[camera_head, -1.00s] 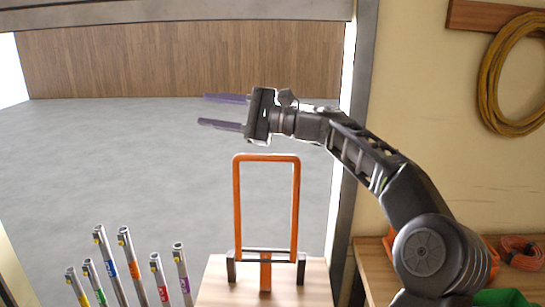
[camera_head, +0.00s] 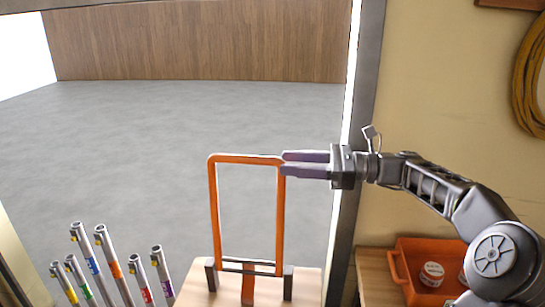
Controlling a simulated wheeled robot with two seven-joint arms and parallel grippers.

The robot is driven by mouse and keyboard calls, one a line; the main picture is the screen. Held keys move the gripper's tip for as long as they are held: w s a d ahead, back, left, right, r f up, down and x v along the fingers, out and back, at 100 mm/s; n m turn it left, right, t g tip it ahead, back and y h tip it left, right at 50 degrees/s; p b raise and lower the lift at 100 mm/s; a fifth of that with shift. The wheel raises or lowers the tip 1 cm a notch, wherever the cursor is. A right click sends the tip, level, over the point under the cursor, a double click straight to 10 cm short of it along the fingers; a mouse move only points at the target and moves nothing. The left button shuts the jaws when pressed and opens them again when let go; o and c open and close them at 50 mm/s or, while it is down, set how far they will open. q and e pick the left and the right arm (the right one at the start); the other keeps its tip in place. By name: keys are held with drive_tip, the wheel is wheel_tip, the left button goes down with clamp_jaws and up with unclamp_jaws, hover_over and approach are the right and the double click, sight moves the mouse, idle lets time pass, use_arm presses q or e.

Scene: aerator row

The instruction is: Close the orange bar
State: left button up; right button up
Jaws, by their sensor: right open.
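The orange bar (camera_head: 214,212) is an upright rectangular loop, hinged between two dark brackets on a light wooden stand (camera_head: 310,285). It stands nearly vertical. My right gripper (camera_head: 283,163) comes in from the right with its two purple fingers pointing left. The fingers are apart, one above the other, and their tips are at the bar's upper right corner. I cannot tell whether they touch the bar or are in front of or behind it. My left gripper is not in view.
Several metal tubes with coloured bands (camera_head: 114,266) stand at the lower left. An orange bin (camera_head: 405,270) holding a white-lidded jar (camera_head: 432,274) sits on a bench at the lower right. A grey door post (camera_head: 360,120) rises behind my right gripper. The grey floor beyond is clear.

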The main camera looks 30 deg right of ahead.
sight(258, 160)
drive_tip(key=shift+a, duration=0.2)
drive_tip(key=shift+b+x, duration=0.65)
drive_tip(key=shift+x, duration=3.2)
drive_tip(key=shift+r, duration=0.1)
drive_tip(key=shift+c, duration=0.4)
